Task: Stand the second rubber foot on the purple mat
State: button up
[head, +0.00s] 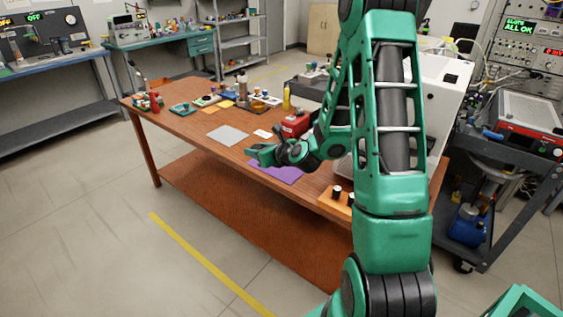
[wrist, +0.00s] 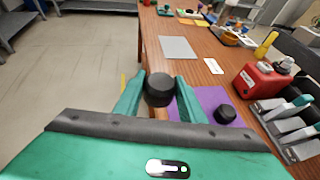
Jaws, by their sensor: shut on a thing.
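My gripper (head: 262,153) is shut on a black rubber foot (wrist: 159,87), which sits between the two green fingers in the wrist view. The purple mat (head: 284,175) lies on the wooden table near its front edge. It also shows in the wrist view (wrist: 208,97), partly hidden by my right finger. Another black rubber foot (wrist: 225,113) stands on the mat. The held foot appears left of the mat in the wrist view, close to the table edge; its height above the table is hard to tell. My gripper hides part of the mat in the head view.
An orange holder (head: 334,203) with black-topped pieces is at the table's front right. A red device (wrist: 264,82) and a grey rack with several handles (wrist: 287,118) stand beside the mat. A grey mat (head: 227,135) and a white card (wrist: 213,66) lie beyond.

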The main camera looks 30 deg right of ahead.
jog(key=w+d+f, duration=0.1)
jog(key=d+f, duration=0.1)
jog(key=d, duration=0.1)
jog(key=w+d+f, duration=0.1)
jog(key=d+f, duration=0.1)
jog(key=d, duration=0.1)
jog(key=w+d+f, duration=0.2)
jog(key=d, duration=0.2)
jog(key=shift+f, duration=0.25)
jog(key=shift+d+f, duration=0.1)
jog(key=shift+f, duration=1.9)
jog(key=shift+f, duration=0.15)
jog(key=o, duration=1)
jog(key=shift+o, duration=0.2)
